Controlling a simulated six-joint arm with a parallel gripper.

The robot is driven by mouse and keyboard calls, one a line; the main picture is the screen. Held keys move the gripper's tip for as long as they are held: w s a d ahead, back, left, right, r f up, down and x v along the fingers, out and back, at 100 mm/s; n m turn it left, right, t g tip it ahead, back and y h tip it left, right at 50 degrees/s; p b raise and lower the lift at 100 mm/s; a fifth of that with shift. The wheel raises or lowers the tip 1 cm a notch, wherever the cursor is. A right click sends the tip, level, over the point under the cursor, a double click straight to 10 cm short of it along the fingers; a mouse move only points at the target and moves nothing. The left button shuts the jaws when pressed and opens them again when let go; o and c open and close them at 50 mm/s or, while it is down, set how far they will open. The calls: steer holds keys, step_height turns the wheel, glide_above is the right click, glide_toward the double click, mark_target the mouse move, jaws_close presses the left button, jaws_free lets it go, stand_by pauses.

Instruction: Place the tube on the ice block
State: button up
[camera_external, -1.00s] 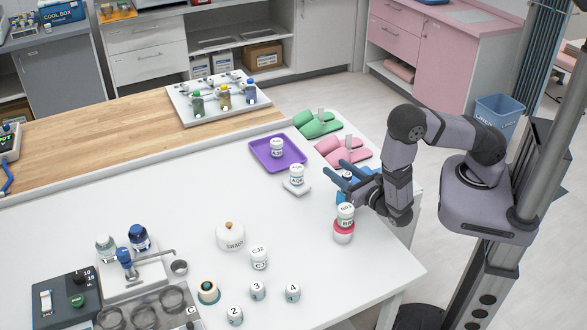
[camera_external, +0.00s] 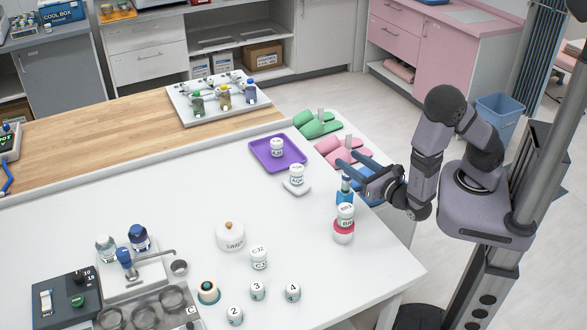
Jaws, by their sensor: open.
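A small blue block (camera_external: 345,199), which looks like the ice block, sits near the right edge of the white table. A small tube with a blue top (camera_external: 346,183) stands upright at it; it appears to rest on the block, but the contact is too small to make out. The lower part of the tube is hard to tell from the block.
A white jar on a red-banded one (camera_external: 344,231) stands just in front of the block. A white jar on a white pad (camera_external: 296,187) and a purple tray (camera_external: 263,143) with a jar lie to the left. The white table (camera_external: 160,200) is clear at centre-left.

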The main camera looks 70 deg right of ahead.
steer(key=shift+r, duration=0.35)
steer(key=shift+d, duration=0.1)
steer(key=s+d+m+g+h, duration=0.45)
steer(key=d+m+g, duration=0.25)
steer(key=d, duration=0.2)
steer(key=s+d+f+m+g+y, duration=0.2)
steer(key=s+m+g, duration=0.3)
steer(key=s, duration=0.1)
steer(key=s+d+f+m+g+y, duration=0.1)
steer(key=s+d+f+m+g, duration=0.1)
steer(key=s+d+m+g, duration=0.25)
steer(key=s+a+f+m+g+y, duration=0.2)
steer(key=s+a+f+m+y, duration=0.1)
steer(key=s+a+m+y, duration=0.25)
steer(key=w+a+r+m+t+y, duration=0.1)
steer(key=w+a+m+t+y, duration=0.2)
steer(key=w+a+m+y, duration=0.3)
steer(key=shift+w+a+m, duration=0.15)
steer(key=shift+a+m, duration=0.45)
steer(key=shift+a, duration=0.2)
steer(key=shift+t, duration=0.25)
